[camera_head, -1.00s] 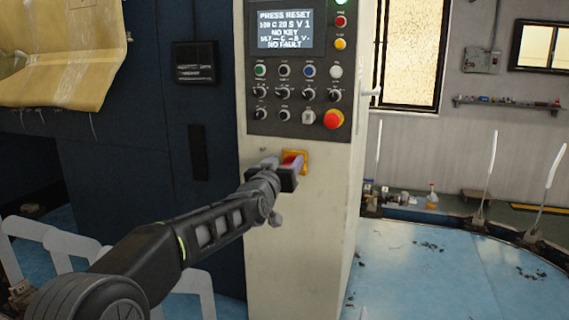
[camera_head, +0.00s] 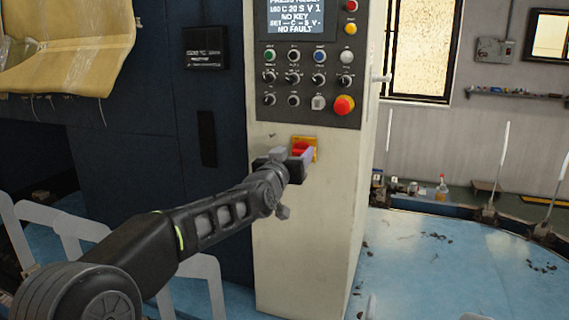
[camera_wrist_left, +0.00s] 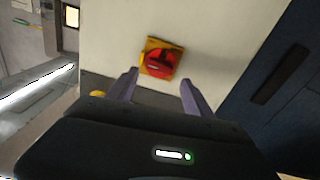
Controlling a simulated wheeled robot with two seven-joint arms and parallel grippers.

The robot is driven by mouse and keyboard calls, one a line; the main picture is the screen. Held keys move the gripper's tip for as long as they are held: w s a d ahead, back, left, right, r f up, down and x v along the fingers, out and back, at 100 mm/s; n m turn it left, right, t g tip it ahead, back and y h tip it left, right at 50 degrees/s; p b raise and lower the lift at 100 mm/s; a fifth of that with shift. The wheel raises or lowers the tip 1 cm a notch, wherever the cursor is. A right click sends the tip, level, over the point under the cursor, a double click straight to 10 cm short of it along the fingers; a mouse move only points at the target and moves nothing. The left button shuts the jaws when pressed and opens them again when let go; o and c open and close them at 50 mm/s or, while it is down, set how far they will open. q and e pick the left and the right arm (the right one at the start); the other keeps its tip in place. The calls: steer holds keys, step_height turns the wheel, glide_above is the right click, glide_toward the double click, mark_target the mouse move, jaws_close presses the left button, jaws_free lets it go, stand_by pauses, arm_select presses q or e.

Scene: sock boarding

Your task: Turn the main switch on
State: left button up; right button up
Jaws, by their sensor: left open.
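The main switch is a red rotary handle on a yellow square plate (camera_head: 304,146), on the front of the cream control cabinet below its button panel. It also shows in the left wrist view (camera_wrist_left: 160,62), ahead of the fingers, with its red handle lying slightly tilted across the plate. My left gripper (camera_head: 305,160) is just in front of the switch and hides its lower part in the head view. In the left wrist view the left gripper (camera_wrist_left: 158,88) has its two fingers apart, with nothing between them. The right gripper is not in view.
Above the switch, the button panel (camera_head: 308,85) carries knobs, a red emergency button (camera_head: 344,105) and a text display (camera_head: 296,16). A dark blue machine cabinet (camera_head: 215,150) stands to the left.

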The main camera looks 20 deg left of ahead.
arm_select(q)
steer(key=s, duration=0.6)
steer(key=shift+s+a+r, duration=0.15)
steer(key=shift+s+a, duration=0.15)
steer(key=shift+a, duration=0.1)
stand_by(0.5)
steer(key=s, duration=0.7)
steer(key=shift+s+a, duration=0.2)
steer(key=shift+s, duration=0.2)
